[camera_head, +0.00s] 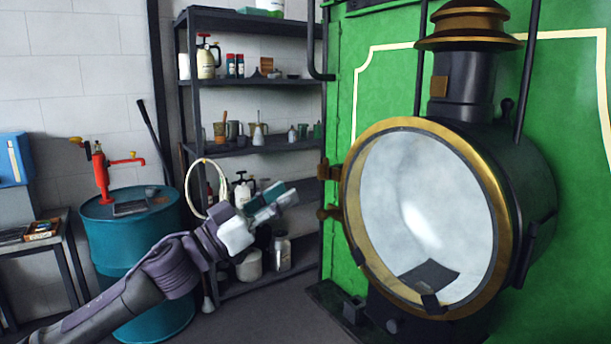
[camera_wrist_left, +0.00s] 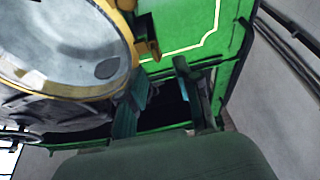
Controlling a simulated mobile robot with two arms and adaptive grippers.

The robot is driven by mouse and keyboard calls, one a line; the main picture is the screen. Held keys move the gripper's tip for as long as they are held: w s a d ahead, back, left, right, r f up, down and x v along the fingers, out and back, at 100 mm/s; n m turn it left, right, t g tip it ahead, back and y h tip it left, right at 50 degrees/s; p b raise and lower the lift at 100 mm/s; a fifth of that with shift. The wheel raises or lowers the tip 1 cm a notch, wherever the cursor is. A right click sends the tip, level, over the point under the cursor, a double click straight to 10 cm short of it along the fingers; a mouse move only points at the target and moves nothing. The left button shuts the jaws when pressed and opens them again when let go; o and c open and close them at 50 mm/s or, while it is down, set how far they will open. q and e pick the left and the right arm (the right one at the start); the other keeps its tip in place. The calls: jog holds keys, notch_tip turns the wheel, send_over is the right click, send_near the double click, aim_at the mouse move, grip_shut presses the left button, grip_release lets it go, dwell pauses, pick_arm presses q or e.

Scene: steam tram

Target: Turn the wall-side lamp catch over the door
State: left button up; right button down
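The big lamp has a round glass door (camera_head: 420,210) in a brass ring (camera_head: 497,200), closed against its black body. A brass fitting (camera_wrist_left: 150,42) also shows beside the ring in the left wrist view. My left gripper (camera_head: 284,196) is left of the lamp, apart from it and empty. In the left wrist view its two fingers (camera_wrist_left: 168,92) stand apart. My right gripper is not in view.
A green tram front (camera_head: 385,90) stands behind the lamp. A dark shelf rack (camera_head: 262,83) with cans and bottles stands behind my left arm. A teal drum (camera_head: 115,250) with a red pump (camera_head: 101,172) is at the left. Open floor (camera_head: 280,318) lies in front.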

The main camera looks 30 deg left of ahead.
aim_at(318, 172)
pick_arm(q)
jog(key=p+x, duration=0.4)
jog(key=x, duration=0.3)
jog(key=shift+w+d+r, duration=0.1)
jog(key=shift+d+r, duration=0.1)
jog(key=shift+d, duration=0.15)
jog(key=shift+s+d, duration=0.1)
jog(key=shift+s, duration=0.1)
jog(key=shift+c, duration=0.3)
jog(key=c, duration=0.5)
grip_shut()
